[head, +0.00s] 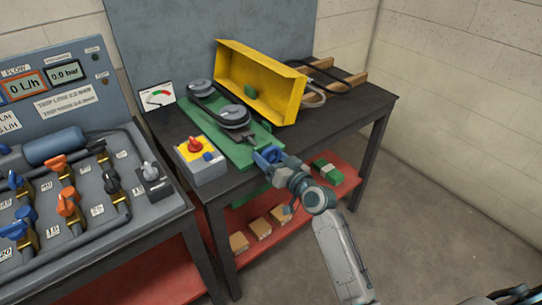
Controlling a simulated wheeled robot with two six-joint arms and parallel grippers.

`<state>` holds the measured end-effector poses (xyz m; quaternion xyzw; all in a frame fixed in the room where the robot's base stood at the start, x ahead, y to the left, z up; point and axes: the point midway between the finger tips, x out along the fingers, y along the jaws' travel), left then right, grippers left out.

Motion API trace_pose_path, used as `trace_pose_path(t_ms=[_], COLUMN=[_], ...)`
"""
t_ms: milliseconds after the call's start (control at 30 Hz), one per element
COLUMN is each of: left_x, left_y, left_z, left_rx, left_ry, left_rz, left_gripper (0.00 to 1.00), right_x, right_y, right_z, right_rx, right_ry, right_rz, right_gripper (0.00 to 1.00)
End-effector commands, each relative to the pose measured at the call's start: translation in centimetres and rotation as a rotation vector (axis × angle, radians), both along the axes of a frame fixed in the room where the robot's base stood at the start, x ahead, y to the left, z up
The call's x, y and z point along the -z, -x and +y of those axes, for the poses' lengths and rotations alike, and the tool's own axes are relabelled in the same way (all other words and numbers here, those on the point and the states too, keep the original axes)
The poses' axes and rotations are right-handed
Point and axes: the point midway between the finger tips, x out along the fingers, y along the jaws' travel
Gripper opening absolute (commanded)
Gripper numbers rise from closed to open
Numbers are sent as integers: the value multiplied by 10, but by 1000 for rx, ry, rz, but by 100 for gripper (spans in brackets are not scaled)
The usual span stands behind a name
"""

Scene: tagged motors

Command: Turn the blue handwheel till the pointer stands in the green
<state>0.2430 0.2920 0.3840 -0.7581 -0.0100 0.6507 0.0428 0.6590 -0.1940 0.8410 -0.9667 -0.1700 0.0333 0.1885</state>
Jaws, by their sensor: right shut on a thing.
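The blue handwheel (264,157) sits at the front end of the green machine base (232,151), near the table's front edge. My right gripper (272,158) reaches it from the front right and is shut on it; the jaws hide part of the wheel. A small white gauge (156,95) with a red and green arc stands at the back left of the table. Its pointer is too small to read. My left gripper is not in view.
Two grey pulleys (233,115) with a black belt sit on the base. A yellow guard (262,82) stands open behind them. A grey box (204,163) with a red knob is left of the wheel. A piping panel (65,190) fills the left. The floor at right is clear.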

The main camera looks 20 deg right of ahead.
Motion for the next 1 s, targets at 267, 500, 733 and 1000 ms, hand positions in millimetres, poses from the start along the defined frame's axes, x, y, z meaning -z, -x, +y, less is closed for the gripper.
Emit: trace_pose_path(t_ms=[267,500,733,1000], left_x=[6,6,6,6], left_y=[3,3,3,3], left_z=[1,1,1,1], left_rx=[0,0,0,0], left_ry=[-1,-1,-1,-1], left_rz=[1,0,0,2], left_gripper=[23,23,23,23], right_x=[1,1,1,0], right_y=[0,0,0,1], right_z=[0,0,0,0], right_rx=[0,0,0,0], right_ry=[-48,-50,-50,-49], right_rz=[18,19,19,18], right_gripper=[46,46,91,91])
